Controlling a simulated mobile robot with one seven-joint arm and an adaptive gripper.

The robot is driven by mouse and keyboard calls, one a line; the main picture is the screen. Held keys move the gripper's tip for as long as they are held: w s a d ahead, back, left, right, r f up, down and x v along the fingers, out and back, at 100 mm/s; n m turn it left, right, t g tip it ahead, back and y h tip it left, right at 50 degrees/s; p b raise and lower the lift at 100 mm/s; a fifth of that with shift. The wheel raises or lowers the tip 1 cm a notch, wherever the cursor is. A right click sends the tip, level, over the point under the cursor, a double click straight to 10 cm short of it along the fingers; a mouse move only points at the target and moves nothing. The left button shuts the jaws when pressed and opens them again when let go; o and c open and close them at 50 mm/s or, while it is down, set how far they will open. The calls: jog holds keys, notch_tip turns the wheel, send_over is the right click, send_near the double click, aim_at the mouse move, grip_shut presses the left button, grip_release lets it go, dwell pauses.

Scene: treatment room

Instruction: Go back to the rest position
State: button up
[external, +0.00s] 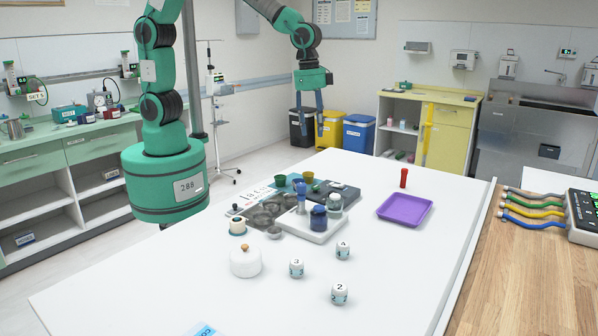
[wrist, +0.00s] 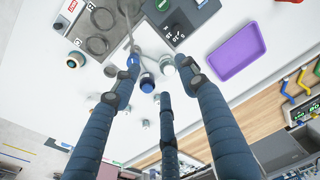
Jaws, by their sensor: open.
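My gripper (external: 319,112) hangs from my green arm above the far part of the white table (external: 400,262) in the external view. Its blue fingers point down, spread apart, with nothing between them. In the wrist view the long blue fingers of my gripper (wrist: 160,85) reach up the picture, apart and empty. The gripper touches nothing that I can see.
A purple tray (external: 405,209) and a red cylinder (external: 403,177) lie at the right. A white lidded pot (external: 245,262) and numbered white jars (external: 340,293) are in front. The air around my gripper looks clear.

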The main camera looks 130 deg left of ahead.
jog(key=s+d+r+t, duration=0.1)
jog(key=s+d+r, duration=0.5)
jog(key=r, duration=0.3)
jog(key=s+d+r+t, duration=0.1)
jog(key=s+d+r, duration=0.1)
jog(key=s, duration=0.6)
jog(key=s+d+r+t, duration=0.1)
jog(key=s+d+r, duration=0.2)
jog(key=s+d, duration=0.2)
jog(key=s+d+r+t, duration=0.1)
jog(key=s+d+r, duration=0.2)
jog(key=s, duration=0.8)
jog(key=shift+d, duration=0.75)
jog(key=shift+c, duration=0.5)
